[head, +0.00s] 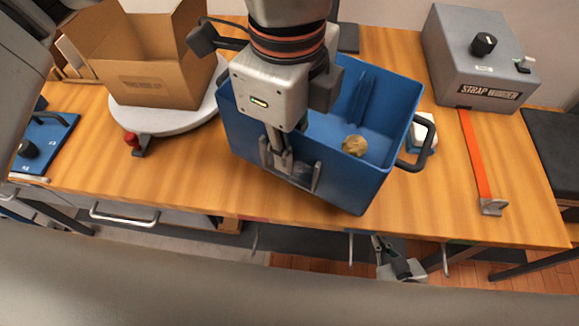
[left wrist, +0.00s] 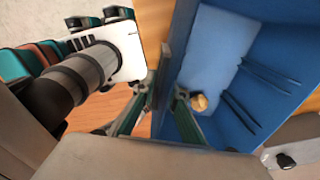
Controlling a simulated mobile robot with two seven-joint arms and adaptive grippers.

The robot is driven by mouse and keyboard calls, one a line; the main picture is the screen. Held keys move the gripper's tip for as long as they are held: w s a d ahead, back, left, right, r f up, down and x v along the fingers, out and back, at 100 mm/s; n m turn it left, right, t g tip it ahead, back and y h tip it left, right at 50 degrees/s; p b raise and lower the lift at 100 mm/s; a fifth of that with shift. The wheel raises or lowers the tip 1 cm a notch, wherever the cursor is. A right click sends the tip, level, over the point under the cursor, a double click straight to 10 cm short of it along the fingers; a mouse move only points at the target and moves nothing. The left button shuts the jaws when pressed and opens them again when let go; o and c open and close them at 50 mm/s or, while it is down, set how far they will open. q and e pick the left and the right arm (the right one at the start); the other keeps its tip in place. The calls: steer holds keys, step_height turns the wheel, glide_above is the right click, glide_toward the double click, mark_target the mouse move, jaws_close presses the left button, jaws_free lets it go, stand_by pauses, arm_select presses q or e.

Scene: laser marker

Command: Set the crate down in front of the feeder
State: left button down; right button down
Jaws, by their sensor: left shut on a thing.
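The blue crate (head: 343,190) is at the middle of the bench in the head view, turned at an angle to the bench edge. It has a divider, a black side handle (head: 418,143) and a round brass-coloured piece (head: 355,145) inside. I cannot tell whether its base touches the bench. My left gripper (head: 283,165) is shut on the crate's near side. In the left wrist view, the crate (left wrist: 222,50) fills the right side beside the fingers. My right gripper (head: 398,262) is low, below the bench's front edge; its opening is unclear. I cannot identify a feeder.
An open cardboard box (head: 150,85) stands on a round grey turntable (head: 160,121) to the left. A grey strap winder (head: 465,75) stands at the back right, with an orange strap (head: 475,150) running forward. A white object (head: 425,125) sits right beside the crate.

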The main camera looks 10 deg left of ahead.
arm_select(q)
steer(key=shift+f, duration=3.1)
steer(key=c, duration=2)
jaws_free()
steer(key=shift+c, duration=0.2)
step_height(320, 180, up, 12)
steer(key=shift+s, duration=0.2)
